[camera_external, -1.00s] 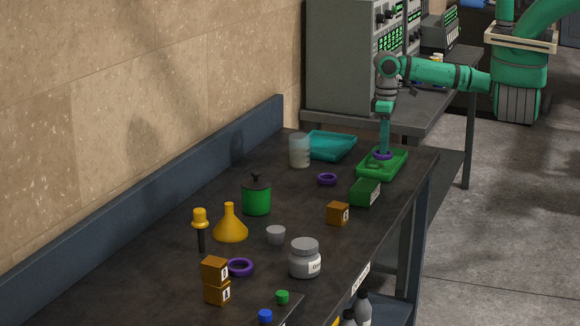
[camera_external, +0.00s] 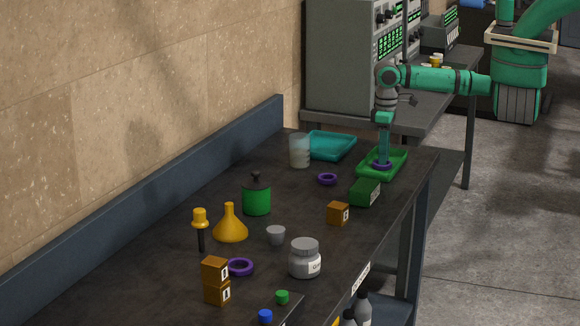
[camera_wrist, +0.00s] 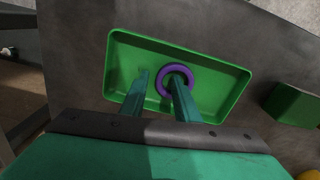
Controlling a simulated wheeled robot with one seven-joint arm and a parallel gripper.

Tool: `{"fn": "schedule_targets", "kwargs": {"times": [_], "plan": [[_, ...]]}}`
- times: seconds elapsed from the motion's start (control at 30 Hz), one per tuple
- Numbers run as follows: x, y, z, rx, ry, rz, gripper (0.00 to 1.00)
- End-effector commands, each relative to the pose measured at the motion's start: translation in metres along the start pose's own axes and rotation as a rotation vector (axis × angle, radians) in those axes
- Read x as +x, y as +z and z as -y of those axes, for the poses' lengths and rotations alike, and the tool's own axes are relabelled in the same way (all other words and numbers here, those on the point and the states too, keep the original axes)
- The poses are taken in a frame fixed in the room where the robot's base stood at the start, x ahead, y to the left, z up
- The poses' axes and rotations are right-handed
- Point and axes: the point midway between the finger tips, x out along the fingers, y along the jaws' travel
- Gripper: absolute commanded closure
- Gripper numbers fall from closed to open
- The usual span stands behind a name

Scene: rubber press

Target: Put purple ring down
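The purple ring (camera_wrist: 161,82) is in the green tray (camera_external: 365,176), low at its floor, toward the far side in the wrist view. My gripper (camera_wrist: 158,82) points down into the tray. Its two fingers stand apart, with a gap between the left finger and the ring. The right finger reaches into the ring's opening, so part of the ring's near side is hidden. In the external view the ring (camera_external: 375,165) sits around the fingertips, close to the tray floor.
A green block (camera_external: 365,192) stands just in front of the tray. A second purple ring (camera_external: 327,179), a teal tray (camera_external: 313,155) and a beaker (camera_external: 299,151) are to the left. An orange cube (camera_external: 338,213) is nearer. The table's right edge runs close to the green tray.

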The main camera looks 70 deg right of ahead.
Motion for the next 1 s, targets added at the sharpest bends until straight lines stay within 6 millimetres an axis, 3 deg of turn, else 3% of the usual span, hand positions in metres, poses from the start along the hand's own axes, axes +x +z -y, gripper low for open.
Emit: {"fn": "schedule_targets", "kwargs": {"times": [0.13, 0.27, 0.7, 1.0], "plan": [[-0.005, 0.0, 0.0, 0.0, 0.002, 0.0, 0.71], [-0.022, 0.0, 0.0, 0.0, 0.0, -0.002, 0.71], [-0.104, -0.001, 0.0, -0.001, 0.0, -0.002, 0.71], [-0.123, 0.0, 0.0, 0.0, 0.0, 0.0, 0.71]]}}
